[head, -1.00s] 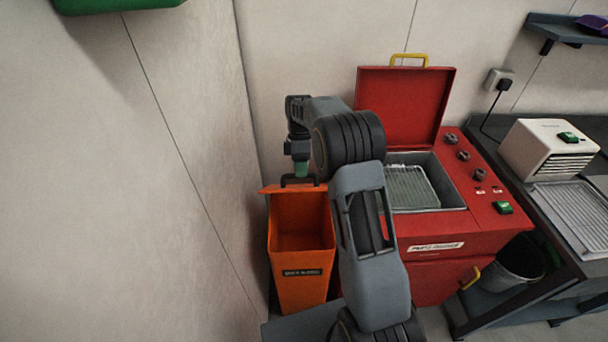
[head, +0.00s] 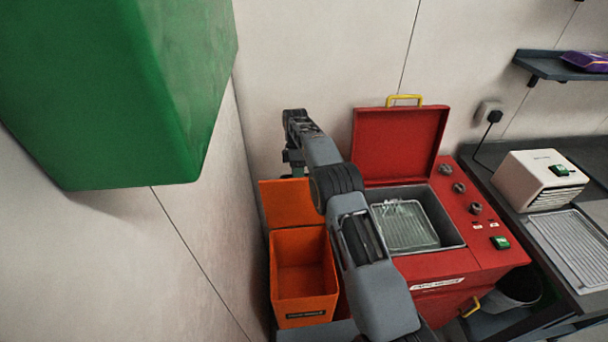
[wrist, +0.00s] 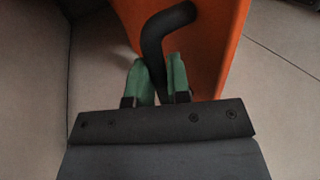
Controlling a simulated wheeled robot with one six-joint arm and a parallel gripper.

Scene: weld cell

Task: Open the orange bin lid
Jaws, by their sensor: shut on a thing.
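In the wrist view, my gripper (wrist: 163,82) has green fingers shut on the black lid handle (wrist: 166,27), which is fixed to the orange lid (wrist: 212,45). In the head view, my gripper is behind the lid and partly hidden by it and by my arm.
The red machine (head: 455,248) with its raised red lid (head: 398,146) stands close on the right, holding a wire basket (head: 405,226). A large green box (head: 120,90) juts from the left wall. A bench with a white unit (head: 540,180) is farther right.

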